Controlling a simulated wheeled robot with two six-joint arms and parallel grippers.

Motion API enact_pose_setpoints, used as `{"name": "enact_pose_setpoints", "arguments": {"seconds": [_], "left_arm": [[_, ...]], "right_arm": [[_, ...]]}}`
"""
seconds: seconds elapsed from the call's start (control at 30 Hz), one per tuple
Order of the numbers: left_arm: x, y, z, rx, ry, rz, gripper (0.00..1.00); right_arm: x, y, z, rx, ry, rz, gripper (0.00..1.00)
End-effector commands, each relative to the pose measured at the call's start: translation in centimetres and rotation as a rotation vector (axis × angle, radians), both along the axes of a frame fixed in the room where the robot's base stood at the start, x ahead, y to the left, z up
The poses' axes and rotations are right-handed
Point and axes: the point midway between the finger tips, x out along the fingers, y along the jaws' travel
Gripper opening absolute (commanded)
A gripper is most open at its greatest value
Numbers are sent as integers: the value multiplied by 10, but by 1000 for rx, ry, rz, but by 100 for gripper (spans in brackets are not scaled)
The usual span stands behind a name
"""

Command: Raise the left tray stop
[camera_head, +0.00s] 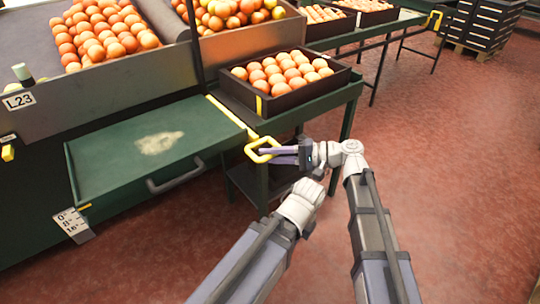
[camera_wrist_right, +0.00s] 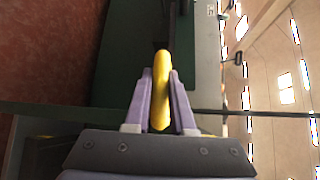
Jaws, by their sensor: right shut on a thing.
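The left tray stop is a yellow bar (camera_head: 228,112) lying along the right edge of the green tray surface (camera_head: 120,165). It ends in a yellow loop handle (camera_head: 250,149) near the table's front corner. My right gripper (camera_head: 270,152) reaches in from the right and is shut on this handle. In the right wrist view the yellow handle (camera_wrist_right: 161,85) stands between the two purple fingers (camera_wrist_right: 161,102). The fingers hide part of the loop. My left gripper does not show.
A grey pull handle (camera_head: 175,178) is on the tray's front. Another yellow handle (camera_head: 433,20) shows at the far right. The red floor (camera_head: 460,170) at right is clear.

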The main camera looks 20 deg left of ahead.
Motion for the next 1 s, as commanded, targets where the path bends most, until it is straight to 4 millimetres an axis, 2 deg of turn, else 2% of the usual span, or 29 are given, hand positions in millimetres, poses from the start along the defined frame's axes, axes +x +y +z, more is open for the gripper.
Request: {"name": "enact_pose_setpoints", "arguments": {"seconds": [0.83, 1.0], "left_arm": [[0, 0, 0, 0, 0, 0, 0], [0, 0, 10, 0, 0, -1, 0]], "right_arm": [[0, 0, 0, -2, 0, 0, 0], [0, 0, 10, -1, 0, 0, 0]]}}
